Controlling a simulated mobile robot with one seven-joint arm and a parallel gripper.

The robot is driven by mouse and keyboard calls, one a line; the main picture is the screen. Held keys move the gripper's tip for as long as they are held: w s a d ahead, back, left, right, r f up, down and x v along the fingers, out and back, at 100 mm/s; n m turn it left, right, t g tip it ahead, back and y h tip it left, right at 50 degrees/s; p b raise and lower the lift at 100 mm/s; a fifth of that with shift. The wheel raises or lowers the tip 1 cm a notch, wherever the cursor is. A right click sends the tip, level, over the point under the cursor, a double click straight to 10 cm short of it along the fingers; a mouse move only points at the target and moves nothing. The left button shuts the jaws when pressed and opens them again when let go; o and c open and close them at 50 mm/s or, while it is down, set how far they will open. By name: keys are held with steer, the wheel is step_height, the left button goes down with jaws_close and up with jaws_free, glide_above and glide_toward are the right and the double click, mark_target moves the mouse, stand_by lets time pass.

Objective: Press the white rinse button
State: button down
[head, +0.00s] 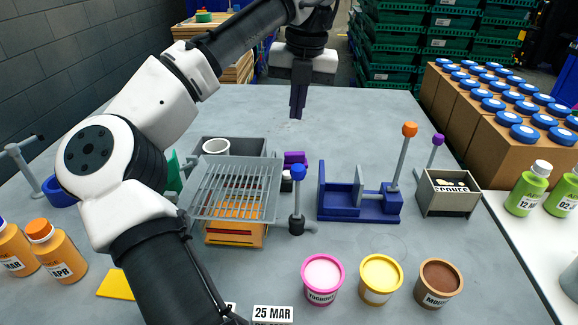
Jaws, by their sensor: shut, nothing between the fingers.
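My gripper (297,114) points down above the far middle of the grey table, its dark fingers together and empty. I cannot clearly make out a white rinse button. My own arm crosses the left of the view and hides part of the table there.
Pink, yellow and brown tubs (380,280) stand in front. The table (370,115) is clear at the back.

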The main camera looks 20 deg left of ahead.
mark_target(288, 173)
steer(key=f, duration=0.4)
steer(key=a+f, duration=0.1)
steer(key=f, duration=0.9)
steer(key=shift+w+a, duration=0.15)
steer(key=shift+a, duration=0.2)
